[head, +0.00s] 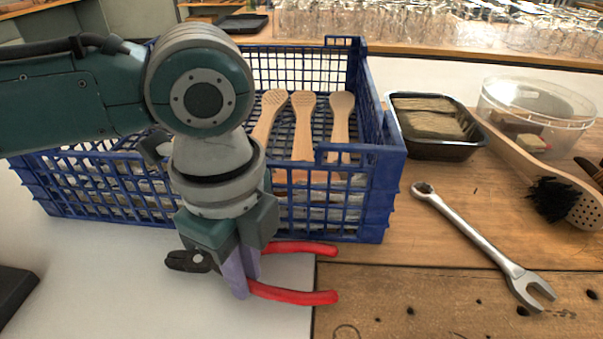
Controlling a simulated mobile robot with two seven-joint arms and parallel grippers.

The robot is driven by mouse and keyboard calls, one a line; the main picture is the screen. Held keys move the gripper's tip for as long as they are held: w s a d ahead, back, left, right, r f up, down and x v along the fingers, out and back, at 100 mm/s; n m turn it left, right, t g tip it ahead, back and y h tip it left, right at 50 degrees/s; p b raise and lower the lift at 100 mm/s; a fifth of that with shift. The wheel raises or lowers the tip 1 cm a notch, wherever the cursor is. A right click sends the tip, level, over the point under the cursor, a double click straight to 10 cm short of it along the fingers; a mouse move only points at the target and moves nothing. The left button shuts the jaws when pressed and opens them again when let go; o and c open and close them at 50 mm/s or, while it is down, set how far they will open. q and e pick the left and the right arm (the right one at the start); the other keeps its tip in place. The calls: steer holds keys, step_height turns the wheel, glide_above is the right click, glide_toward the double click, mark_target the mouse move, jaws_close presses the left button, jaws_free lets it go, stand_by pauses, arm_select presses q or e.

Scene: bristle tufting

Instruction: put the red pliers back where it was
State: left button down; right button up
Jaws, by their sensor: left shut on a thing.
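The red pliers (295,295) have red handles pointing right and a dark jaw head pointing left. They are in front of the blue crate, over the edge where the white surface meets the wooden bench. My left gripper (240,280) comes down from above and is shut on the pliers around their middle, hiding the part between head and handles. I cannot tell whether the pliers touch the surface. My right gripper is not in view.
A blue crate (350,215) with several wooden brush handles (303,125) stands behind. To the right are a black tray (440,150), a clear tub (555,105), a long brush (530,165) and a large wrench (480,240). The white surface at front left is mostly clear.

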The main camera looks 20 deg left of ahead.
arm_select(q)
steer(key=shift+f, duration=0.45)
steer(key=c, duration=0.8)
jaws_free()
steer(key=shift+o, duration=0.2)
